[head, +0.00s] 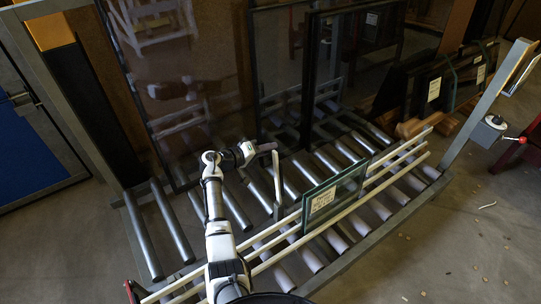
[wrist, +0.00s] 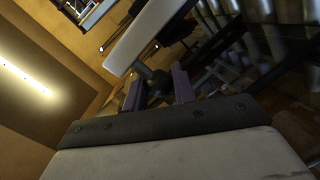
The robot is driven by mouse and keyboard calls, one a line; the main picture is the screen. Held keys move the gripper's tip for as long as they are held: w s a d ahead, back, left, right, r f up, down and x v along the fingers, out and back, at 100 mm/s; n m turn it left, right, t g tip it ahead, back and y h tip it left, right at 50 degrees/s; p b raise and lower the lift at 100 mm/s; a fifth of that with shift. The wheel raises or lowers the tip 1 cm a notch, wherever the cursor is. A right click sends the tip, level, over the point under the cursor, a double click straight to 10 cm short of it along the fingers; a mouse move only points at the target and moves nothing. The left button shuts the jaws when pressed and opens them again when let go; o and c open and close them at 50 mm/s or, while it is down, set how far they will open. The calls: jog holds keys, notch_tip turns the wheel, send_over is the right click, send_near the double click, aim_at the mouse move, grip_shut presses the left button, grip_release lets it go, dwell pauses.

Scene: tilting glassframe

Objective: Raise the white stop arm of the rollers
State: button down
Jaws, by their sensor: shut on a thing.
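The white stop arm (head: 277,180) stands up steeply from the roller bed in the head view, leaning slightly. My gripper (head: 267,148) is at its upper end. In the wrist view the stop arm shows as a wide pale bar (wrist: 148,35) just beyond the fingers. My gripper (wrist: 158,90) is shut on a small dark piece at the near end of that bar. The exact contact is dim and partly hidden by the fingers.
Metal rollers (head: 170,228) fill the frame below. Pale rails (head: 375,180) cross them, with a small labelled glass pane (head: 333,198) leaning there. Large dark glass panes (head: 185,80) stand behind my arm. A post with a grey box and red-tipped lever (head: 490,130) stands right.

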jog(key=shift+w+a+f+n, duration=0.15)
jog(key=shift+w+a+n, duration=0.15)
jog(key=shift+w+a, duration=0.1)
jog(key=c, duration=1.2)
grip_release()
jog(key=shift+f, duration=0.1)
jog(key=v, duration=1.3)
jog(key=shift+s+a, duration=0.2)
jog(key=shift+a, duration=0.15)
